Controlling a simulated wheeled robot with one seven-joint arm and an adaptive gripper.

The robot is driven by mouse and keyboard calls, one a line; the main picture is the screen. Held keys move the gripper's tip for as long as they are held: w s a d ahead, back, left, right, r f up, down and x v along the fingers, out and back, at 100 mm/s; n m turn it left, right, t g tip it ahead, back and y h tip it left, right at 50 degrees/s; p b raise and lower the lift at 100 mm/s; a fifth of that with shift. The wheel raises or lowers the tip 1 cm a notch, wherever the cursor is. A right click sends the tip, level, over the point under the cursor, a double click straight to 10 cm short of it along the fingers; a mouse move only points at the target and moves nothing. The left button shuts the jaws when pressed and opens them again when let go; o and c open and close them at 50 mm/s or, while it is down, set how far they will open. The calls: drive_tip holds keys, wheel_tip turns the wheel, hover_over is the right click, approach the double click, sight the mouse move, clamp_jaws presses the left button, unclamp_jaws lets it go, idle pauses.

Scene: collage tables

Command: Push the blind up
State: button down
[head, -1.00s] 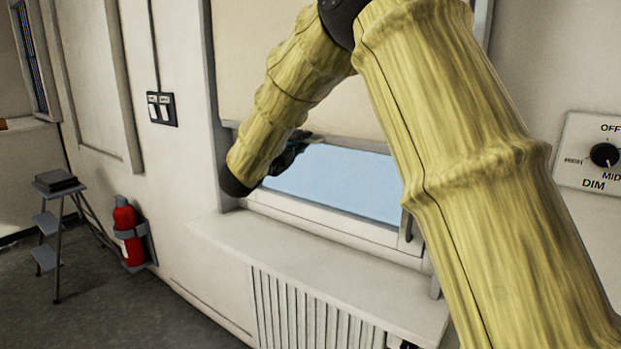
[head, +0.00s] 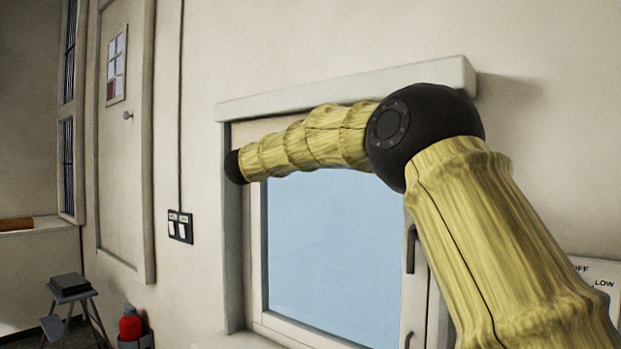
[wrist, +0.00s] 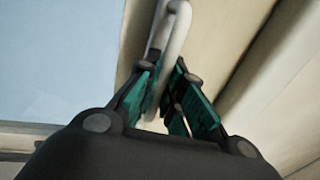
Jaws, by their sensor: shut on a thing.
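The cream blind (head: 250,132) is bunched high in the window frame, just under the top box, mostly hidden behind my arm in the head view. Below it the window pane (head: 330,240) is uncovered. In the wrist view, a pale loop-shaped handle (wrist: 176,35) stands between the teal pads of my gripper (wrist: 166,98). My gripper is shut on this handle. A beige surface (wrist: 232,35), which looks like the blind, lies right of the handle. In the head view my gripper is hidden behind my forearm.
The blind's top box (head: 340,90) juts from the wall just above my arm. A dark window handle (head: 411,248) is on the right of the frame. A light switch (head: 180,226), a step stool (head: 70,287) and a red extinguisher (head: 131,327) are at left.

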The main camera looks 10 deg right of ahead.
wheel_tip(320, 180, up, 9)
drive_tip(key=p, duration=0.3)
drive_tip(key=shift+r, duration=0.3)
drive_tip(key=shift+s+r, duration=0.1)
drive_tip(key=c, duration=1.8)
unclamp_jaws()
drive_tip(key=shift+c, duration=0.2)
drive_tip(key=o, duration=0.3)
drive_tip(key=shift+f, duration=0.2)
drive_tip(key=shift+f, duration=0.15)
